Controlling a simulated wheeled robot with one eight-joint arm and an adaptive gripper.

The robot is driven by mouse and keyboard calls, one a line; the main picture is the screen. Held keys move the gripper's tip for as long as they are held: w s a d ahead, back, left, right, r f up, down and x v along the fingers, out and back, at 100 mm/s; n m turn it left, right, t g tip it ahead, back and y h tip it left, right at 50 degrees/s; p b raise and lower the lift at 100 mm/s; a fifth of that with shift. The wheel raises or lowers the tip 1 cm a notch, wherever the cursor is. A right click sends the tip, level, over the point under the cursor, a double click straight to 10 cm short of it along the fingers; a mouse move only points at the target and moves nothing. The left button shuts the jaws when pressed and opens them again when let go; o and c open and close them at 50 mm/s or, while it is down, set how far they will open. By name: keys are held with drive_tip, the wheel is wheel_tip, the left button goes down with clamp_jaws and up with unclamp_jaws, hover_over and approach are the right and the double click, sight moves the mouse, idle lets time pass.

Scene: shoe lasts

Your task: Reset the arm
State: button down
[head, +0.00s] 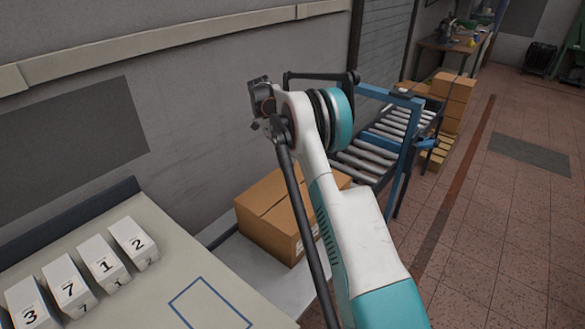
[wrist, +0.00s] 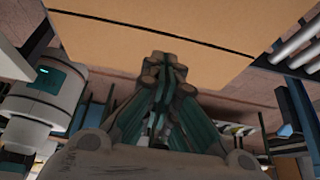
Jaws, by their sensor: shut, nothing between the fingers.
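My white and teal arm reaches up across the middle of the head view. It is bent at a joint near the top, with a dark rod running down its left side. My gripper (wrist: 165,62) shows in the wrist view with its dark fingertips together and nothing between them. A brown surface, which looks like a cardboard box (wrist: 215,35), fills the upper part of that view beyond the fingertips; I cannot tell the gap. In the head view I cannot make out the gripper's fingers.
A cardboard box (head: 262,222) stands behind my arm, near a roller conveyor (head: 358,163) with a blue frame. Several white numbered blocks (head: 70,283) stand in a row on a pale table (head: 165,262) at left, beside a blue outline (head: 212,306). The tiled floor at right is open.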

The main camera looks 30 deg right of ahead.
drive_tip(key=s+a+r+n+t, duration=0.1)
drive_tip(key=a+r+n, duration=0.3)
drive_tip(key=r, duration=0.4)
drive_tip(key=s+a+r+n+t, duration=0.1)
drive_tip(key=a+r+n+t, duration=0.2)
drive_tip(key=r, duration=0.6)
drive_tip(key=s+a+r+n+t, duration=0.2)
drive_tip(key=s+a+r+n, duration=0.45)
drive_tip(key=s+n, duration=0.3)
drive_tip(key=s+a+f+n+t, duration=0.2)
drive_tip(key=s+n, duration=0.3)
drive_tip(key=s, duration=0.3)
drive_tip(key=s+a+f+n+t+y, duration=0.1)
drive_tip(key=s+a+f+n, duration=0.3)
drive_tip(key=s, duration=0.4)
drive_tip(key=s+a+f+n+t, duration=0.3)
drive_tip(key=s+n, duration=0.3)
drive_tip(key=s, duration=0.3)
drive_tip(key=shift+a+y, duration=0.4)
drive_tip(key=shift+a, duration=0.3)
drive_tip(key=shift+s+n, duration=0.1)
drive_tip(key=shift+n, duration=0.15)
drive_tip(key=shift+d, duration=0.1)
